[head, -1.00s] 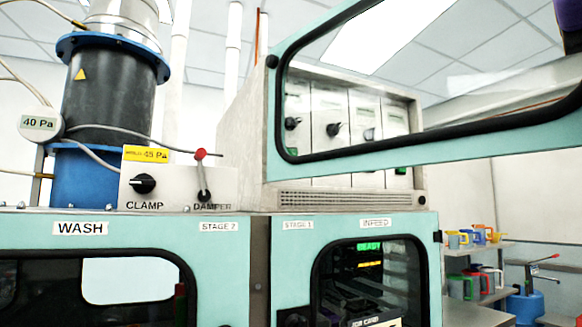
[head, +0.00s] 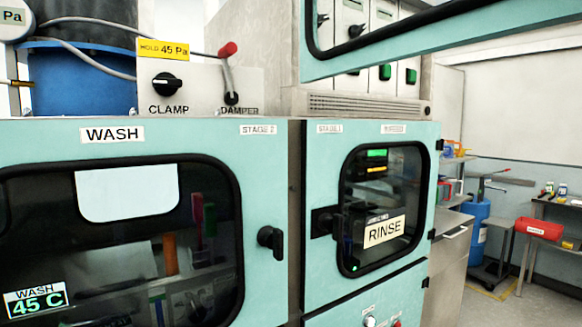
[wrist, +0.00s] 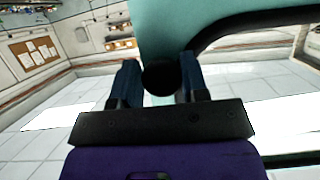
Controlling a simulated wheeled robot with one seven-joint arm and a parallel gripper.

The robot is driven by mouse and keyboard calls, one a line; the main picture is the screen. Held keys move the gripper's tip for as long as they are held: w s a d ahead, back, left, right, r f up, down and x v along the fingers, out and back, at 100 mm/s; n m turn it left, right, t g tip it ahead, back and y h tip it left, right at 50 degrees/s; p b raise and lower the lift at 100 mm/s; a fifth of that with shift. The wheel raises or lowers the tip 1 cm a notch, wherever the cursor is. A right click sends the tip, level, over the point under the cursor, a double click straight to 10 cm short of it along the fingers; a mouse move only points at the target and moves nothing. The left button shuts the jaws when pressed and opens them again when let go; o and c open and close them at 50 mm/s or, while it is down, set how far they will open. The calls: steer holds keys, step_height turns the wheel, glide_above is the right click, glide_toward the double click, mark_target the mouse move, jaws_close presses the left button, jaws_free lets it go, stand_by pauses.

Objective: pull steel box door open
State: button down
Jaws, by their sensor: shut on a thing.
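The steel box (head: 370,103) stands on top of the teal cabinets in the head view, cut off by the top edge. Its teal-framed windowed door (head: 450,45) stands out from the box front toward the right. Switches inside the box show below and through it. In the wrist view my gripper (wrist: 159,64) has one finger on each side of a round black knob (wrist: 160,80) on the teal door (wrist: 215,20), shut on it. My gripper is outside the head view now.
Below the box are the WASH door (head: 265,160) and the RINSE door (head: 320,170), both closed. The damper lever (head: 228,70) and clamp knob (head: 167,86) sit left of the box. Shelves, a blue drum (head: 478,235) and a red bin (head: 538,229) stand at right.

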steer(key=shift+w+a+f, duration=0.1)
steer(key=shift+w+a, duration=0.15)
steer(key=shift+a, duration=0.05)
steer(key=c, duration=0.8)
jaws_free()
steer(key=v, duration=1)
steer(key=shift+s+a+r, duration=0.1)
steer(key=shift+s+r, duration=0.15)
steer(key=shift+s, duration=0.2)
